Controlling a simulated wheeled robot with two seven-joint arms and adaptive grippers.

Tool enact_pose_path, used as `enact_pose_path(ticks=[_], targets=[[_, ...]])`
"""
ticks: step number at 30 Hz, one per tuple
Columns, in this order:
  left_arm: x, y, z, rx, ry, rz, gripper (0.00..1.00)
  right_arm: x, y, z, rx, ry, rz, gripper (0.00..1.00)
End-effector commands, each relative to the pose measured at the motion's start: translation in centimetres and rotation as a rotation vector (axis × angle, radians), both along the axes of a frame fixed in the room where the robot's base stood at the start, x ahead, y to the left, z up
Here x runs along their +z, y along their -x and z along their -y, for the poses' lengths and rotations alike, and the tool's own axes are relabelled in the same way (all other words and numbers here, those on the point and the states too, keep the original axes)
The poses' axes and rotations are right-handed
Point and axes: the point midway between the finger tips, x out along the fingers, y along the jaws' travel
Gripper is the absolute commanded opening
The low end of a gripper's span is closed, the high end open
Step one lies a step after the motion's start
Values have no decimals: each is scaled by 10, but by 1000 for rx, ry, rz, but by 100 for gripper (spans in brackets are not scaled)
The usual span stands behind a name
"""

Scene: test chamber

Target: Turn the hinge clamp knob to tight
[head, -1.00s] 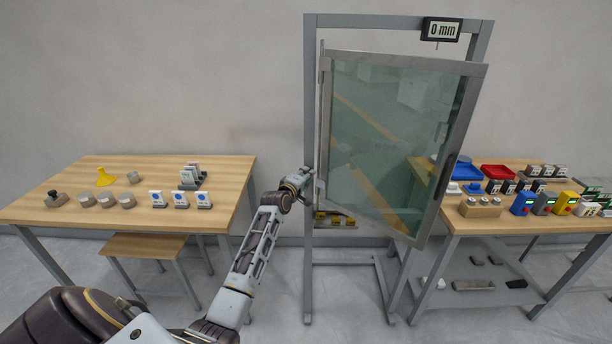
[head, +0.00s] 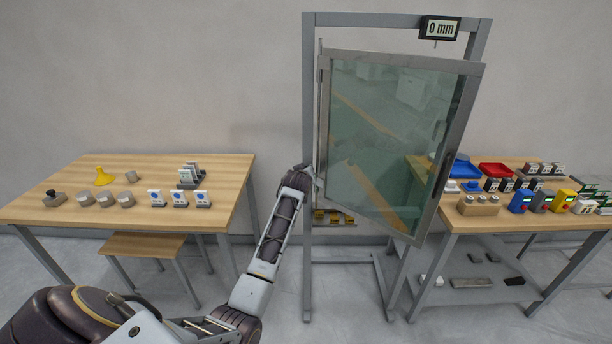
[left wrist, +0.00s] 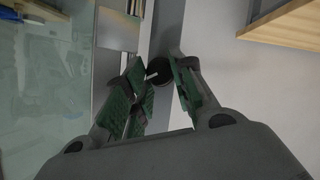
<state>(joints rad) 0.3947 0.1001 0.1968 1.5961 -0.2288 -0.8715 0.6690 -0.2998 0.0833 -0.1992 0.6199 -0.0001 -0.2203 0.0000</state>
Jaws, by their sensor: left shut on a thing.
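The hinge clamp knob (left wrist: 158,72) is small, round and black with a white mark, and it shows between my left fingertips in the left wrist view. My left gripper (left wrist: 160,82) has green finger pads and is shut on the knob. In the head view, my left gripper (head: 307,180) is at the hinge side of the glass door (head: 395,150), and my own wrist hides the knob there. The metal-framed door stands swung out from its grey frame (head: 309,100). My right gripper is in neither view.
A display (head: 440,28) on the frame top reads 0 mm. A left table (head: 90,175) holds knobs, cards and a yellow funnel-like piece, with a stool (head: 145,243) in front. A right table (head: 465,222) carries trays and coloured devices. Floor before the frame is clear.

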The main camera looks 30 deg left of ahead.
Motion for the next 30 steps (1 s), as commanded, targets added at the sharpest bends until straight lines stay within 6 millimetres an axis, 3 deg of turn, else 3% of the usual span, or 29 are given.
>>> enact_pose_path(ticks=[12,27,28,30], targets=[[0,-2,3,0,-195,-120,1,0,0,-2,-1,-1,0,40],[0,-2,3,-1,-219,-136,1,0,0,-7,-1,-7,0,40],[0,-2,3,-1,-219,-136,26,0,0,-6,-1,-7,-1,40],[0,-2,3,-1,-218,-135,35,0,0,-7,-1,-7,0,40]])
